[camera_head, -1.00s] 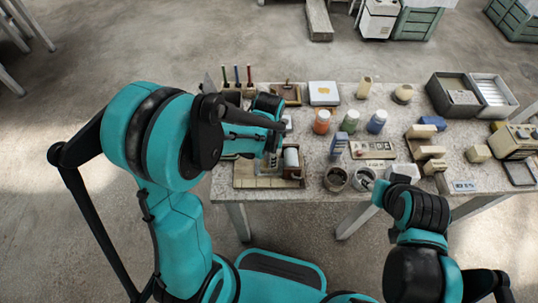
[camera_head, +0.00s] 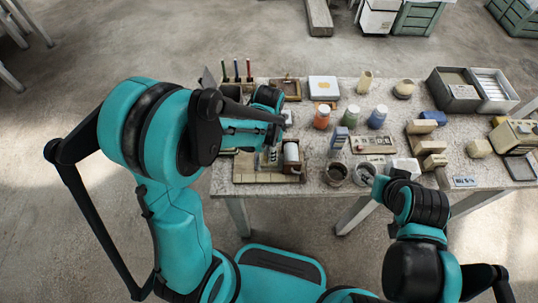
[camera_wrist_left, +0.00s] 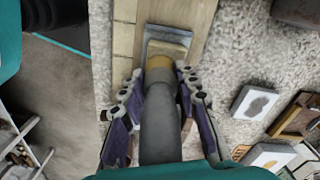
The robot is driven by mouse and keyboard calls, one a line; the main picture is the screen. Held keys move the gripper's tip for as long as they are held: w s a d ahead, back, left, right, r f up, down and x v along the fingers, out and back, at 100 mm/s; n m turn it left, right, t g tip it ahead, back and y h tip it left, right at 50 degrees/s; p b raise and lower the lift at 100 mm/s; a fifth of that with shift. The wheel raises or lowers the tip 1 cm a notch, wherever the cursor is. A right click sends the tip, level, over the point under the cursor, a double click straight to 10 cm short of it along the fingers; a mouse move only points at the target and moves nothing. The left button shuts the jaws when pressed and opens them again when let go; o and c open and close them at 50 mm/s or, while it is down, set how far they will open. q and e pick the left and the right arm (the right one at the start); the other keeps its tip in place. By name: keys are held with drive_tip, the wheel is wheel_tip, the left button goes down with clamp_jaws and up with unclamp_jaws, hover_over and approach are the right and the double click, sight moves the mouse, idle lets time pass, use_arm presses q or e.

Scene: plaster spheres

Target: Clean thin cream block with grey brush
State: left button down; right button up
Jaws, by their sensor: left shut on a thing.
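My left gripper (camera_wrist_left: 153,105) is shut on the grey brush (camera_wrist_left: 160,125), with one finger on each side of its thick grey handle. The brush has a golden band, and its far end meets a thin cream block (camera_wrist_left: 170,47) in a grey surround. Whether the two touch or are slightly apart, I cannot tell. The block lies over a wooden board (camera_wrist_left: 192,16). In the head view the left gripper (camera_head: 270,150) is above the left part of the table, largely hidden by its arm. My right gripper (camera_head: 380,188) is at the table's front edge; its fingers are not clear.
The speckled table (camera_head: 308,185) is crowded. Two round pots (camera_head: 350,175) stand near the front edge, with bottles (camera_head: 377,117) behind them. Small blocks (camera_head: 430,147) and a grey open box (camera_head: 455,92) are to the right. Pale tiles (camera_wrist_left: 254,102) lie right of the board.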

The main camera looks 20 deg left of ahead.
use_arm(q)
drive_tip(key=shift+w+a, duration=0.2)
drive_tip(key=shift+w, duration=0.5)
drive_tip(key=shift+w+a, duration=0.2)
drive_tip(key=shift+w, duration=0.45)
drive_tip(key=shift+s+d, duration=0.25)
drive_tip(key=shift+s, duration=0.55)
drive_tip(key=shift+s+d, duration=0.2)
drive_tip(key=shift+s, duration=0.55)
drive_tip(key=shift+s+d, duration=0.25)
drive_tip(key=shift+s, duration=0.55)
drive_tip(key=shift+w+a+b, duration=0.15)
drive_tip(key=shift+w+a, duration=0.1)
drive_tip(key=shift+w, duration=0.55)
drive_tip(key=shift+w+a+b, duration=0.15)
drive_tip(key=shift+w+a, duration=0.05)
drive_tip(key=shift+w, duration=0.6)
drive_tip(key=shift+w+a+b, duration=0.15)
drive_tip(key=shift+w+a, duration=0.1)
drive_tip(key=shift+w, duration=0.55)
drive_tip(key=shift+s, duration=0.1)
drive_tip(key=shift+s+d+r+p, duration=0.2)
drive_tip(key=shift+s+r+p, duration=0.15)
drive_tip(key=shift+s, duration=0.25)
drive_tip(key=shift+s+d+r+p, duration=0.15)
drive_tip(key=shift+s+r+p, duration=0.1)
drive_tip(key=shift+s+r, duration=0.25)
drive_tip(key=shift+f, duration=0.15)
